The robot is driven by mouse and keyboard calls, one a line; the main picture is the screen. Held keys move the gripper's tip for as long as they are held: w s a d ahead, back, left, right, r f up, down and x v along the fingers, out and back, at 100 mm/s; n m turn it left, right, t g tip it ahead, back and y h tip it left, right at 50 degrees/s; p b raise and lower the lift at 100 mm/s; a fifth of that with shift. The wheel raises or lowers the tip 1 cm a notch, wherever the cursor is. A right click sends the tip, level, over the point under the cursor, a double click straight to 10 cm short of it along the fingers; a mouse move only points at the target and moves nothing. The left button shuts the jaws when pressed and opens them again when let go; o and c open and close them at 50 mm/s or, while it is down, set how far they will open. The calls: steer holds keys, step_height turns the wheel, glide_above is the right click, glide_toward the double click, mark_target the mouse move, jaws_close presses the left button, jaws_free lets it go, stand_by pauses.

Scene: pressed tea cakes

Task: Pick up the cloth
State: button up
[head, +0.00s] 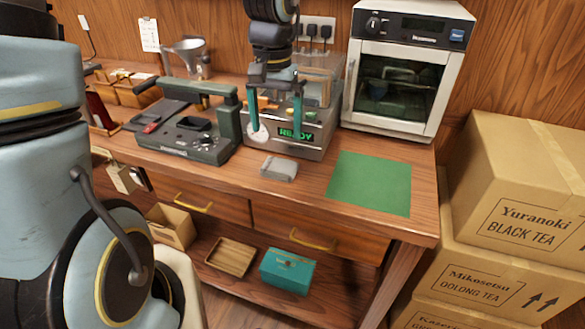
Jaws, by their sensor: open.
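A small grey folded piece, which looks like the cloth (279,168), lies on the wooden worktop in front of a metal machine. My gripper (277,136) hangs from above, pointing down, in front of the machine's face. Its two fingers are spread apart with nothing held between them. In the picture the fingertips are a little above the cloth and apart from it. The cloth is fully in view.
A flat green mat (370,183) lies right. Stacked cartons (520,190) stand beyond the table's right end.

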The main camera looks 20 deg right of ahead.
mark_target(279, 165)
step_height(279, 165, down, 10)
steer(key=shift+d+f+p, duration=0.1)
steer(key=shift+f+p, duration=0.15)
steer(key=shift+p, duration=0.6)
steer(key=shift+c, duration=0.2)
steer(key=c, duration=1.1)
steer(key=shift+o, duration=0.2)
step_height(279, 165, up, 10)
steer(key=b, duration=0.1)
steer(key=o, duration=0.9)
steer(key=c, duration=0.6)
steer(key=shift+c, duration=0.2)
